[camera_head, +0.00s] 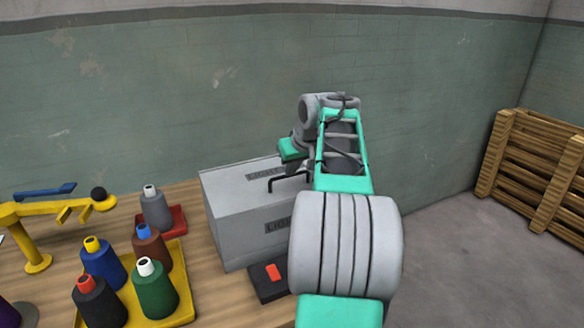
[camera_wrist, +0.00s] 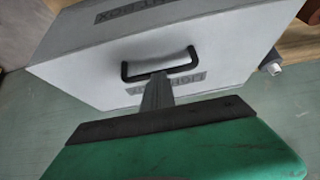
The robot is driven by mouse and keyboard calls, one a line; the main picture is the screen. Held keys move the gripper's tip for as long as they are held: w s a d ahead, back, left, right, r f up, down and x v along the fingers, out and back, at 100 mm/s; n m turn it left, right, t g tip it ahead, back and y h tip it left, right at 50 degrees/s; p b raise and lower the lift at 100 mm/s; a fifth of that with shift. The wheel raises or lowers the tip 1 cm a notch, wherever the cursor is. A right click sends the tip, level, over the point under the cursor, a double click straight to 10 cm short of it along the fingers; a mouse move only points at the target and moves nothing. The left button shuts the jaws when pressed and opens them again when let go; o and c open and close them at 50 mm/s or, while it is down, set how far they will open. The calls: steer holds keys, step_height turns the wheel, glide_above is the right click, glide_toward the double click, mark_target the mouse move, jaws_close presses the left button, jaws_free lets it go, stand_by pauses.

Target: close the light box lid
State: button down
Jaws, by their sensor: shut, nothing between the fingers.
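The grey light box (camera_head: 237,225) stands on the wooden table, with dark lettering on its top and front. Its lid (camera_head: 235,183) looks down flat on the box, with no gap that I can make out. A black handle (camera_head: 275,181) shows on the box and also in the wrist view (camera_wrist: 128,72). My gripper (camera_wrist: 158,76) is shut and empty, its fingertips right at the handle's middle in the picture. I cannot tell whether they touch it. In the head view my arm hides the box's right part and most of the gripper.
A dark block with a red switch (camera_head: 272,272) sits before the box. Several thread cones, including a green one (camera_head: 155,288), stand on a yellow tray (camera_head: 180,285) at left. A yellow stand (camera_head: 38,240) is farther left. Wooden pallets (camera_head: 530,165) lean at right.

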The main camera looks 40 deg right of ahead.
steer(key=w+d+r+p+v, duration=0.15)
steer(key=p+v, duration=0.35)
steer(key=v, duration=0.8)
step_height(320, 180, down, 10)
steer(key=s+d+m+g, duration=0.1)
steer(key=s+m, duration=0.2)
steer(key=s+a+f+m+g, duration=0.1)
steer(key=s+a+f, duration=0.2)
steer(key=f, duration=0.2)
steer(key=s+a+f+g, duration=0.1)
steer(key=s+a+f, duration=0.2)
steer(key=f, duration=0.1)
steer(key=s+a+f+n+g+y, duration=0.1)
steer(key=s+a+f, duration=0.15)
steer(key=a, duration=0.55)
steer(key=s+a+f+n+g, duration=0.15)
steer(key=a+f, duration=0.25)
steer(key=a, duration=0.4)
steer(key=w+a+r+n+t, duration=0.1)
steer(key=a+r+n, duration=0.1)
steer(key=a, duration=0.5)
steer(key=a+r+n+t, duration=0.1)
steer(key=a+r+n, duration=0.1)
steer(key=a, duration=0.5)
steer(key=shift+w+n+t+y, duration=0.35)
steer(key=shift+w+n+y, duration=0.05)
steer(key=shift+n, duration=0.15)
